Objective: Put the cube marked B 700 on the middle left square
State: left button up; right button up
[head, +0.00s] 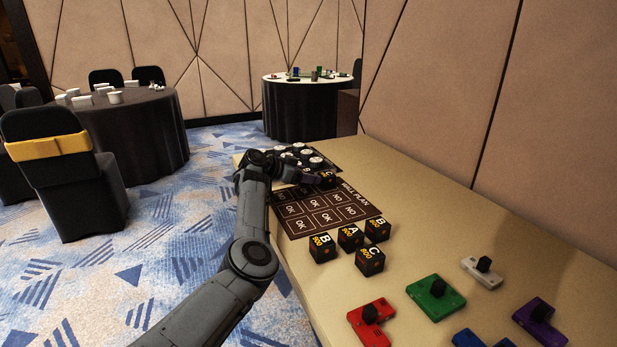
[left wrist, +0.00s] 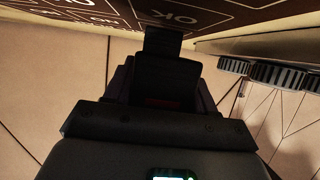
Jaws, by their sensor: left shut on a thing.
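The dark wall plan board (head: 313,229) lies on the table, with outlined squares reading OK and NO. Its upper edge and an OK square also show in the left wrist view (left wrist: 180,12). My left gripper (head: 315,178) is over the board's far end and is shut on a black cube (head: 327,180). The cube's letter is tiny and looks like C; its number cannot be read. Black cubes with orange numbers stand in front of the board: B (head: 322,248), A (head: 350,238), B (head: 377,230) and C (head: 370,261). My right gripper is out of view.
Round white-topped pieces (head: 316,162) stand on a dark mat behind the board. Red (head: 371,322), green (head: 436,298), white (head: 483,272), purple (head: 540,322) and blue (head: 482,339) blocks lie at the near right. The table's right side is clear beside the wall.

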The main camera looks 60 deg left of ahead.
pick_arm(q)
jog(key=shift+f, duration=0.15)
jog(key=shift+f, duration=0.6)
jog(key=o, duration=1.1)
jog(key=shift+f+b, duration=0.15)
jog(key=shift+b, duration=0.15)
jog(key=shift+c, duration=0.2)
jog(key=shift+w, duration=0.1)
jog(key=shift+r+p, duration=0.3)
jog(key=shift+r, duration=0.3)
jog(key=p+v, duration=0.5)
jog(key=v, duration=0.7)
jog(key=shift+r, duration=0.25)
